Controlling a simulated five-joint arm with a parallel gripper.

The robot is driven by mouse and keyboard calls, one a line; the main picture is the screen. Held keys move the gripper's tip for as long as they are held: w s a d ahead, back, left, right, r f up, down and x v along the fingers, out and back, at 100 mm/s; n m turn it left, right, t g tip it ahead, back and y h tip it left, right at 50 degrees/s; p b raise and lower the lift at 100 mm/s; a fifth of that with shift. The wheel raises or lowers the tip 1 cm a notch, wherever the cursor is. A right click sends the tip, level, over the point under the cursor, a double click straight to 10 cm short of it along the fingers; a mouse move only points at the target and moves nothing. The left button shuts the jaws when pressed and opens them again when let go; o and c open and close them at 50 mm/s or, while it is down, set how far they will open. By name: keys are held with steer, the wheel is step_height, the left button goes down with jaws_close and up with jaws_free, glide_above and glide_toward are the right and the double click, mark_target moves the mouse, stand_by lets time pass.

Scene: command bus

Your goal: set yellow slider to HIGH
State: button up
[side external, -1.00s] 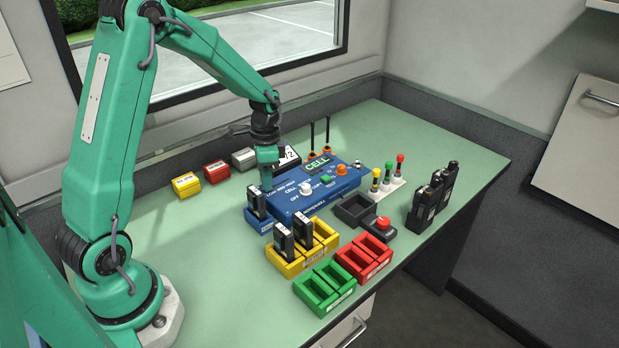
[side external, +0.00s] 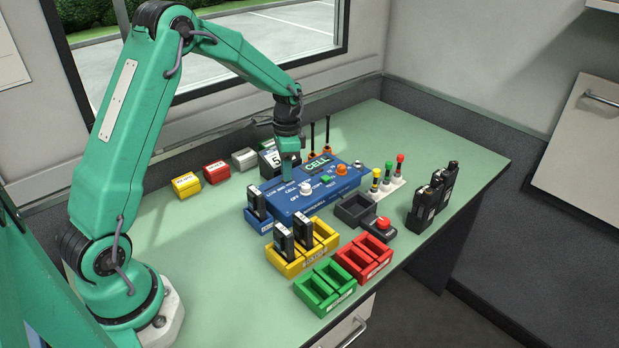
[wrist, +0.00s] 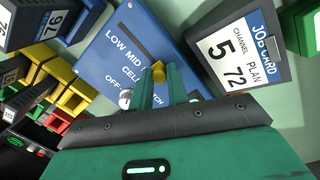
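The blue CELL panel (side external: 322,190) lies mid-table; in the wrist view it (wrist: 112,60) carries the labels LOW and MID, and the label after MID is covered by my fingers and the knob. The yellow slider knob (wrist: 158,71) stands past MID, at the hidden label's end of the row. My gripper (wrist: 160,82) has one green finger close on each side of the knob, with a knob-wide gap between them, and appears shut on it. In the side view my gripper (side external: 290,178) is down at the panel's back left and hides the knob.
A job card display reading 5 and 72 (wrist: 238,55) stands close beside my gripper. A white knob (side external: 306,188), green button (side external: 326,178) and orange knob (side external: 341,169) sit on the panel. Yellow (side external: 288,262), green (side external: 325,287) and red trays (side external: 364,258) stand in front.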

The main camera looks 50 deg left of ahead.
steer(key=o, duration=0.3)
steer(key=shift+w+a, duration=0.15)
steer(key=shift+w, duration=0.05)
steer(key=shift+o, duration=0.6)
steer(key=shift+r, duration=0.15)
step_height(320, 180, up, 8)
steer(key=shift+w+f, duration=0.2)
steer(key=shift+w, duration=0.05)
